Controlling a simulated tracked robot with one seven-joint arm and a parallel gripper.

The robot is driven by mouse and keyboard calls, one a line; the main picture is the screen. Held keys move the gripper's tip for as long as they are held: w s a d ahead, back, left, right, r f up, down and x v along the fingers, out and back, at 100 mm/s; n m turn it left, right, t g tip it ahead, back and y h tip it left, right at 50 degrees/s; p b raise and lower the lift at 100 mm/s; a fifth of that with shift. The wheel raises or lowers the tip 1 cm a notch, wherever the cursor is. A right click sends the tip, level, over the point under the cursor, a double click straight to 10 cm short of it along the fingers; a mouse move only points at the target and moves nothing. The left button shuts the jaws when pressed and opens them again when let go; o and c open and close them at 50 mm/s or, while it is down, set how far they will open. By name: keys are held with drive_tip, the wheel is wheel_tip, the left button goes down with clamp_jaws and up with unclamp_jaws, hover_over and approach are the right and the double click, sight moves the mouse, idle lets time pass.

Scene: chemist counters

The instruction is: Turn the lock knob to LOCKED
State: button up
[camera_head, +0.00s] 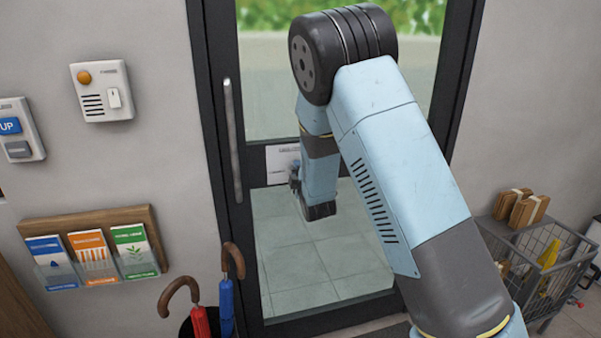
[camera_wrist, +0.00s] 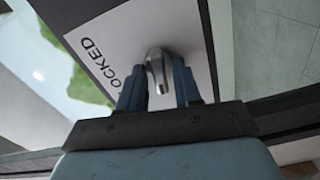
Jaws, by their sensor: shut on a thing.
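The lock knob (camera_wrist: 156,70) is a metal lever that shows in the wrist view between the two dark blue fingers of my gripper (camera_wrist: 158,88). The gripper is shut on it. A white label plate (camera_wrist: 110,50) lies behind the knob, with the letters "OCKED" readable on the left side; the rest of its text is hidden. In the head view my gripper (camera_head: 295,176) is at the door's middle rail, next to the white label plate (camera_head: 283,160). The knob itself is hidden there by my gripper and arm.
The glass door (camera_head: 300,250) has a dark frame and a long vertical handle (camera_head: 232,140) left of my gripper. Umbrellas (camera_head: 226,300) stand at lower left. A leaflet rack (camera_head: 75,222) and an intercom (camera_head: 102,90) are on the left wall. A wire basket (camera_head: 535,262) stands at right.

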drive_tip(key=shift+n, duration=1)
drive_tip(key=shift+a+f, duration=0.1)
drive_tip(key=o, duration=0.7)
drive_tip(key=v, duration=1.3)
drive_tip(key=shift+s, duration=0.35)
drive_tip(key=shift+d, duration=0.2)
